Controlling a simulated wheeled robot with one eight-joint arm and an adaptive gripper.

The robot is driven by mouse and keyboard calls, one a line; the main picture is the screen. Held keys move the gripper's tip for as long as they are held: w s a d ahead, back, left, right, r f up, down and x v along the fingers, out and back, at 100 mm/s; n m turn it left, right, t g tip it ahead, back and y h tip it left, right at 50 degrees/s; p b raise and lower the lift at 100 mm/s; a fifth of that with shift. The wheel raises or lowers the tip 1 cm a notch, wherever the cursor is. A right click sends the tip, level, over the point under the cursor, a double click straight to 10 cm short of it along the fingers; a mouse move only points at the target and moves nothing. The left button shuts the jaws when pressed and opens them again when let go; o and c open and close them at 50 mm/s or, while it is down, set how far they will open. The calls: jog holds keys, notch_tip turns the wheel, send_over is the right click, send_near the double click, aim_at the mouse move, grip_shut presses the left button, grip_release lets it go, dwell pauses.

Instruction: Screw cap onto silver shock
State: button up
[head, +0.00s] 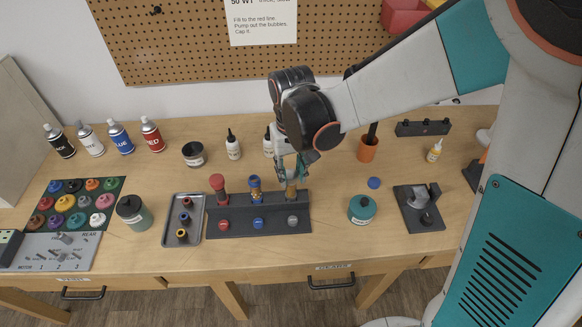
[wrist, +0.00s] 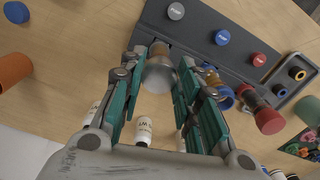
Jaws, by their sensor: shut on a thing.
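The silver shock (head: 291,190) stands upright at the right end of the dark rack (head: 262,232), its amber body showing below my gripper. My gripper (head: 291,172) points down over it from above. In the wrist view my gripper (wrist: 158,90) has its teal fingers on both sides of a grey, rounded cap (wrist: 160,79). The cap is at the top of the shock's tan body (wrist: 159,52), in line with it. Whether the thread is engaged cannot be seen. The fingers hide much of the shock's top in the head view.
Red (head: 218,187) and blue (head: 254,187) shocks stand left in the rack, close to my fingers. A small-parts tray (head: 197,240) lies farther left. A teal jar (head: 361,208) and blue lid (head: 374,183) are right. White bottles (head: 233,146) stand behind. Front tabletop is clear.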

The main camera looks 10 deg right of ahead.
jog(key=m, duration=0.3)
jog(key=shift+m, duration=0.3)
jog(key=shift+b, duration=0.3)
jog(key=m, duration=0.4)
jog(key=shift+a, duration=0.15)
jog(key=shift+b, duration=0.3)
jog(key=m, duration=0.4)
jog(key=shift+m, duration=0.3)
jog(key=m+b, duration=0.1)
jog(key=m, duration=0.3)
jog(key=shift+w, duration=0.1)
jog(key=m, duration=0.4)
jog(key=shift+w+a, duration=0.1)
